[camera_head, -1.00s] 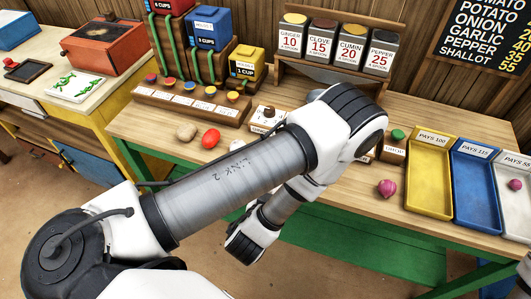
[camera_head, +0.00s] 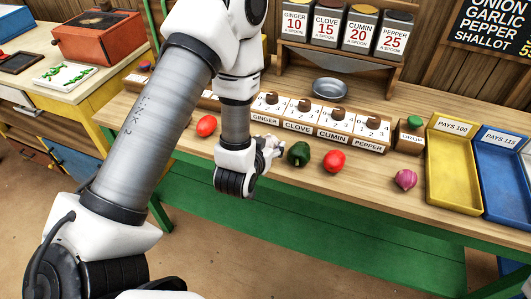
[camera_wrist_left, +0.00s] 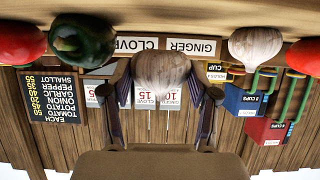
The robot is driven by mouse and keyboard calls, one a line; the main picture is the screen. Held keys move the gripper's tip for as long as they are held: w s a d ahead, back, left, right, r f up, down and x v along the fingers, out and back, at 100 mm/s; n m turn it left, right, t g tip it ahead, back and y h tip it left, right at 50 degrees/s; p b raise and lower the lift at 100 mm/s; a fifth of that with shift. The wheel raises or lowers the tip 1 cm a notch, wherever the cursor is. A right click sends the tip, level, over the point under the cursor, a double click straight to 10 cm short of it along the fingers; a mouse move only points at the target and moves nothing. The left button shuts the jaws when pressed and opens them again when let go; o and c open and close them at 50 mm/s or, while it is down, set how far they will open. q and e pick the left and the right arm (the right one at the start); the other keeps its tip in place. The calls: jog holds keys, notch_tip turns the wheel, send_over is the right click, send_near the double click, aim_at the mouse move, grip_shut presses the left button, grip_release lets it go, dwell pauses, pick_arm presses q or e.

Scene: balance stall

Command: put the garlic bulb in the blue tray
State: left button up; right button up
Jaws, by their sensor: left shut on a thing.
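The white garlic bulb (camera_wrist_left: 160,72) is between the two fingers of my left gripper (camera_wrist_left: 160,82) in the left wrist view, which is upside down. The blue tray (camera_head: 503,180), labelled PAYS 115, lies at the right edge of the head view, partly cut off. It looks empty and is far to the right of my left gripper. My right gripper is not in view.
A green pepper (camera_head: 299,154), a red tomato (camera_head: 334,161) and a purple onion (camera_head: 405,180) lie between gripper and trays. A yellow tray (camera_head: 449,185) stands left of the blue one. Spice blocks (camera_head: 333,133) line up behind. Another pale bulb (camera_wrist_left: 255,47) shows in the wrist view.

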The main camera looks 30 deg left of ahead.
pick_arm(q)
jog(key=w+a+p, duration=0.1)
jog(key=w+a, duration=0.1)
jog(key=shift+w+a+r, duration=0.1)
jog(key=shift+w+a, duration=0.15)
jog(key=shift+w, duration=0.05)
notch_tip(320, 180, down, 2)
jog(key=shift+s+d+f, duration=0.1)
jog(key=shift+s, duration=0.05)
jog(key=shift+f+p, duration=0.3)
jog(key=shift+p, duration=0.05)
jog(key=shift+f, duration=0.35)
jog(key=o, duration=1.1)
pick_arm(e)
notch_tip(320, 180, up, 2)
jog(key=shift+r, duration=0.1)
